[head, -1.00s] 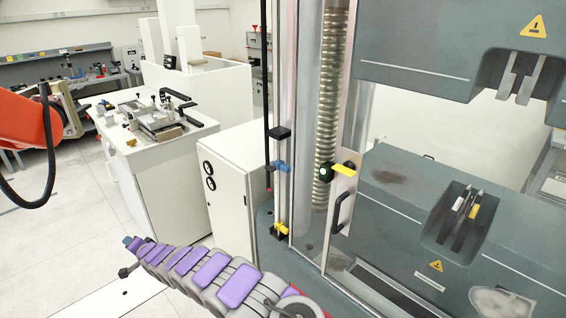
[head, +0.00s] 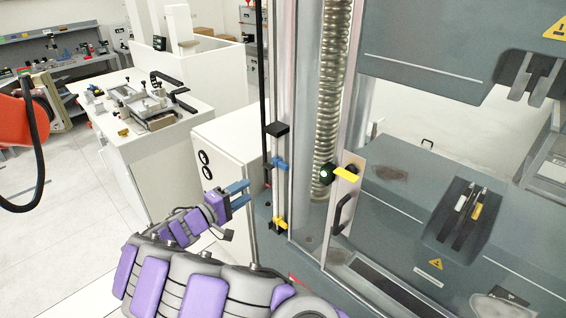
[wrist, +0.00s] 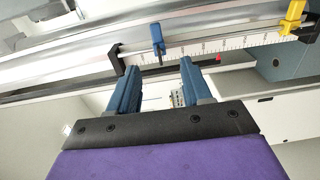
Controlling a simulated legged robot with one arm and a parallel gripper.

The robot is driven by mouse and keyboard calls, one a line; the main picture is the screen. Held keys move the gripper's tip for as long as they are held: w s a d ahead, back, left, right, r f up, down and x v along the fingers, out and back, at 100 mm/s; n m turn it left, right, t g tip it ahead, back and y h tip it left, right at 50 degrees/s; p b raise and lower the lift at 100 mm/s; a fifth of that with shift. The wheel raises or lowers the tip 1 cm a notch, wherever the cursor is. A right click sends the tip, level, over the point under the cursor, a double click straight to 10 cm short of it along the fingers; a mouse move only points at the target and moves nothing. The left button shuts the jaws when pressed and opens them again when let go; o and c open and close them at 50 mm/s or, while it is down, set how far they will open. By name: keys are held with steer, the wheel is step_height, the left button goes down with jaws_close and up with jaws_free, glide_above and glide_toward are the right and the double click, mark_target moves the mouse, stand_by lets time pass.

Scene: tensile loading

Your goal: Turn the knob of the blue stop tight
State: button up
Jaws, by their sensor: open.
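The blue stop (head: 281,164) sits on the vertical rod at the left side of the testing machine. In the wrist view the blue stop (wrist: 158,40) is just beyond and between my fingertips, with a dark pin-like part pointing toward me. My gripper (head: 244,193) is open and empty, left of the rod and a little lower than the blue stop. In the wrist view its two blue fingers (wrist: 158,72) stand apart, and neither visibly touches the stop.
A black stop (head: 277,129) is above the blue one, and a yellow stop (head: 280,224) is below. A scale (wrist: 215,46) runs along the rod. A yellow lever (head: 346,174) and black door handle (head: 342,213) are to the right. A white cabinet (head: 222,150) stands behind my gripper.

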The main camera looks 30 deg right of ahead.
mark_target(282, 168)
steer(key=x, duration=1.1)
steer(key=b+x, duration=0.1)
steer(key=x, duration=0.5)
steer(key=shift+d+r, duration=0.2)
steer(key=shift+r, duration=0.1)
steer(key=shift+c, duration=0.2)
jaws_close()
